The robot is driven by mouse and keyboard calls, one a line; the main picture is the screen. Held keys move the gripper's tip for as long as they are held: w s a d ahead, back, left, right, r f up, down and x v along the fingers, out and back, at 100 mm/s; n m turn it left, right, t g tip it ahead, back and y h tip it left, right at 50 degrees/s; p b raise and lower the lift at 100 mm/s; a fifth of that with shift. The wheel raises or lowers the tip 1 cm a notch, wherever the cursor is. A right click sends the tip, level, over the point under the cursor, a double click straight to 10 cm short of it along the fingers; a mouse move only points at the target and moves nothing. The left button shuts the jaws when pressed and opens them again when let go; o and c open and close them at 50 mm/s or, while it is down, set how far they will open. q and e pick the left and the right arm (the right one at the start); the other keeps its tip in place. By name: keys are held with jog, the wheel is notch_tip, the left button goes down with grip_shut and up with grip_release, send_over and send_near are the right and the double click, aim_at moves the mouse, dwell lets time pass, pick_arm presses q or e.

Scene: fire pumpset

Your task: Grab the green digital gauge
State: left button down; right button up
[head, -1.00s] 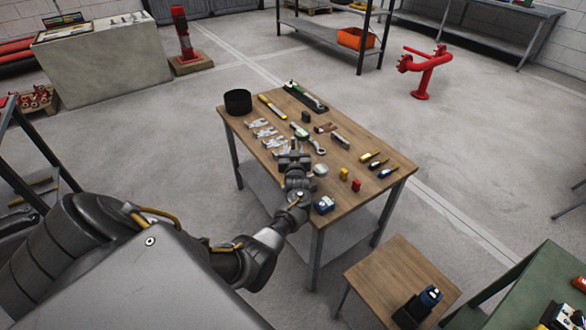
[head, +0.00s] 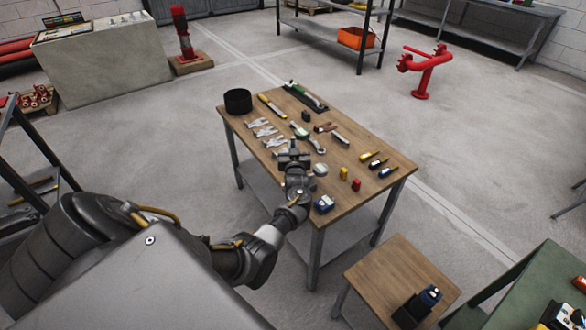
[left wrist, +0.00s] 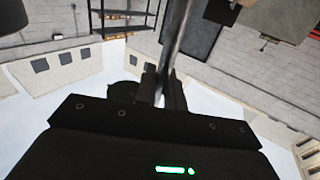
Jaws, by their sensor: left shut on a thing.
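My left gripper (head: 293,158) is over the near left part of the wooden table. In the left wrist view its fingers (left wrist: 161,92) are shut on a grey, bar-like thing (left wrist: 176,45) that stretches away from them. I cannot tell from its colour whether this is the green digital gauge. In the head view a small pale-green piece (head: 300,131) shows just beyond the gripper, and its link to the held thing is unclear. A green-handled tool (head: 306,96) lies in a dark tray at the far edge. My right gripper is not in view.
The table (head: 345,203) holds a black cylinder (head: 238,101), grey clamp-like pieces (head: 265,131), a ring-ended tool (head: 317,145), a white round piece (head: 320,169), small yellow and red blocks, and a blue device (head: 324,204). A small stool (head: 392,270) stands at right.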

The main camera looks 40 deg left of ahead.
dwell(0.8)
pick_arm(q)
jog(key=shift+r, duration=0.1)
jog(key=shift+r, duration=0.15)
